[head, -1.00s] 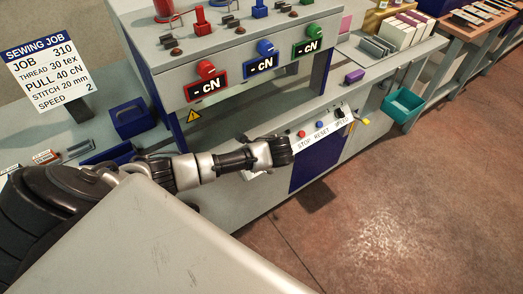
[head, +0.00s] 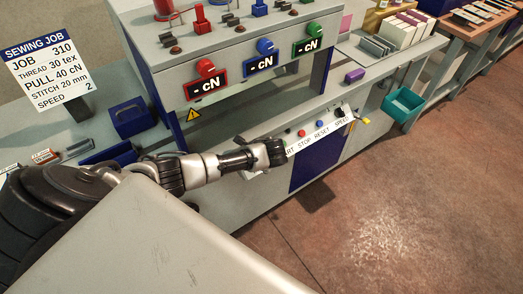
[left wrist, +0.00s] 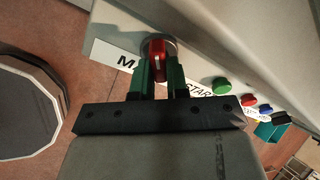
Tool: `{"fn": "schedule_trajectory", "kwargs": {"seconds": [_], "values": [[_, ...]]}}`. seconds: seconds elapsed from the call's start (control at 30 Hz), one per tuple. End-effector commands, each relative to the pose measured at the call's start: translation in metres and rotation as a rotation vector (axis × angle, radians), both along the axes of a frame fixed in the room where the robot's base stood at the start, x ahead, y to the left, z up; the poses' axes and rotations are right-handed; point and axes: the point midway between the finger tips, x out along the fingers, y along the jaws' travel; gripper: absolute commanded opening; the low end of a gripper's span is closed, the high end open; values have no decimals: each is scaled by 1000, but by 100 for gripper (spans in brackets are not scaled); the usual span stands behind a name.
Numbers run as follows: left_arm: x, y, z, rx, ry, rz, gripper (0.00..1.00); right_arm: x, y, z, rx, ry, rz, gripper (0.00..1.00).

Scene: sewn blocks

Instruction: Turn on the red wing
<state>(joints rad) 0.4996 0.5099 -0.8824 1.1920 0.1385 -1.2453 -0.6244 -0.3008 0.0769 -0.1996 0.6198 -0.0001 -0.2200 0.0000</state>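The red wing (left wrist: 158,58) is a knob on a round grey base on a grey panel, seen in the left wrist view. A white label beside it begins "MA"; the rest is covered. The two green fingertips of my left gripper (left wrist: 160,75) stand on either side of the wing, with only a narrow space between them. I cannot tell whether they press on it. In the head view my left gripper (head: 275,152) is at the front of the sewing machine, and the wing is hidden there. My right gripper is not in view.
Right of the wing are a green button (left wrist: 221,86), a red button (left wrist: 249,100) and a blue one (left wrist: 266,110). In the head view a black speed knob (head: 340,112) and a teal bin (head: 403,104) are further right. Three coloured dials with "- cN" displays (head: 207,86) sit above.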

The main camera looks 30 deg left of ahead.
Motion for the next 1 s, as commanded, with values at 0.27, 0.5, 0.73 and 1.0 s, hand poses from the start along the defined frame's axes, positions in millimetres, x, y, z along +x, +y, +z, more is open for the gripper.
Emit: {"fn": "schedule_trajectory", "kwargs": {"seconds": [0.27,0.5,0.73,1.0], "values": [[0,0,1,3,8,-10,0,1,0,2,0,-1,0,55],[-1,0,2,27,64,-81,0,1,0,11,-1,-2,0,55],[-2,0,2,72,173,-221,0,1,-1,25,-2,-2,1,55],[-4,0,1,135,326,-417,0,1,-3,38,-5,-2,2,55]]}}
